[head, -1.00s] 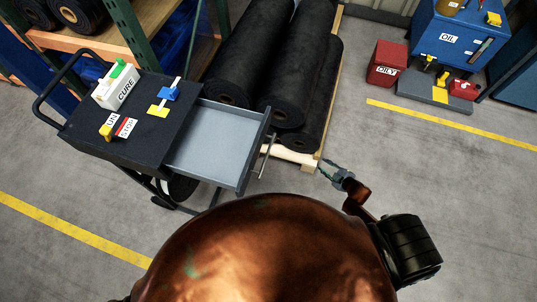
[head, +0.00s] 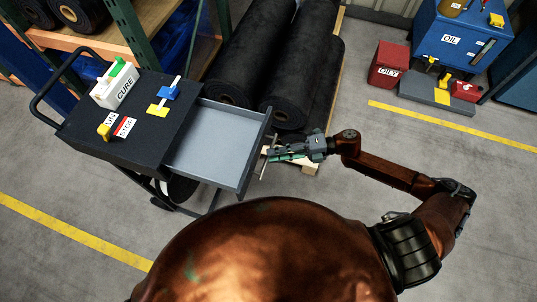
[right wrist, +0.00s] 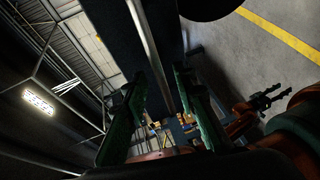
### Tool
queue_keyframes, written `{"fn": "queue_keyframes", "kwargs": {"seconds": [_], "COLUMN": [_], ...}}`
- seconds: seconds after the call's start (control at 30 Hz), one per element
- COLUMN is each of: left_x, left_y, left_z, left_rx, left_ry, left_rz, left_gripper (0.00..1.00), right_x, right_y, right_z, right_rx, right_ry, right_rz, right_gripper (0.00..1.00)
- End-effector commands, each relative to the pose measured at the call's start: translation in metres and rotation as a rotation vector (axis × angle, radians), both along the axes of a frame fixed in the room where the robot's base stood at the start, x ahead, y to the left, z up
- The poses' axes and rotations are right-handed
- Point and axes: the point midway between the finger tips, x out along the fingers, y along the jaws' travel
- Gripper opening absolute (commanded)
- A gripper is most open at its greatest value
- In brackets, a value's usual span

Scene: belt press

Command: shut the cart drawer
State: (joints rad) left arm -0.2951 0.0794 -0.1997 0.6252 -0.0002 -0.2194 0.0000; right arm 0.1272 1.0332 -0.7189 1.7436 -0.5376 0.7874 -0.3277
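The dark cart (head: 128,118) stands at left with its grey drawer (head: 208,147) pulled out to the right. The empty drawer has a bar handle (head: 268,157) on its front. My right gripper (head: 272,155) is at the handle, its fingers pointing left toward the drawer front. In the right wrist view its two green fingers (right wrist: 158,105) are apart, and the handle bar (right wrist: 148,45) runs between them in the picture; contact cannot be told. My left gripper (right wrist: 275,96) shows small at the right of the right wrist view, its fingers apart; it is outside the head view.
Black rolls (head: 250,60) lie on a pallet behind the drawer.

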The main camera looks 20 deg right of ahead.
Motion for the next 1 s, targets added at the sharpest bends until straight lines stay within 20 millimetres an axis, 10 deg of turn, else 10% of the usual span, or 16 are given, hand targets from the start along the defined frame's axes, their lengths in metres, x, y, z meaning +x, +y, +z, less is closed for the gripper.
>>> {"fn": "queue_keyframes", "kwargs": {"seconds": [0.53,1.0], "left_x": [-0.009,-0.008], "left_y": [0.001,0.001], "left_z": [0.002,0.002], "left_rx": [0.001,0.001], "left_ry": [0.012,0.011], "left_rz": [0.001,0.001], "left_gripper": [0.40,0.40], "right_x": [0.006,0.006], "right_y": [0.026,0.026], "right_z": [-0.005,-0.005], "right_rx": [0.000,0.000], "right_ry": [0.001,0.001], "right_rz": [-0.003,-0.004], "right_gripper": [0.26,0.00]}}
